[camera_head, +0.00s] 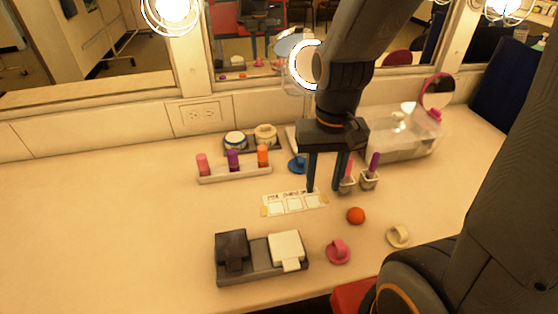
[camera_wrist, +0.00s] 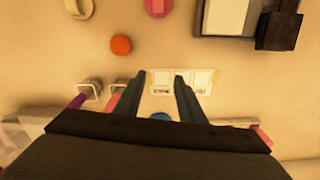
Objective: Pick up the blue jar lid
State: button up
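In the wrist view only a blue sliver of the lid (camera_wrist: 160,117) shows at the gripper's base, between the fingers, and the rest is hidden by my gripper's body. My gripper (camera_head: 324,189) points down with its two fingers apart and nothing between them. In the wrist view the fingertips (camera_wrist: 160,75) stand over the white card (camera_wrist: 183,82).
A lipstick rack (camera_head: 236,174) stands left of the lid, with two jars (camera_head: 235,141) behind it. Two small holders (camera_head: 369,179) stand right of my gripper. Pink (camera_head: 338,251) and cream (camera_head: 398,237) lids, an orange ball (camera_head: 356,215) and a dark tray (camera_head: 262,274) lie nearer.

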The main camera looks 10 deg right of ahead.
jog(key=w+r+m+p, duration=0.2)
jog(key=w+m+p, duration=0.2)
jog(key=w+m, duration=0.55)
jog(key=m+p, duration=0.2)
jog(key=m, duration=0.5)
send_over(299, 159)
jog(key=shift+s+a+f, duration=0.15)
jog(key=shift+f, duration=0.2)
jog(key=shift+f+p, duration=0.3)
jog(key=shift+f, duration=0.35)
jog(key=shift+f+p, duration=0.95)
jog(key=shift+f, duration=2.35)
jog(key=c, duration=0.8)
jog(key=shift+r, duration=0.1)
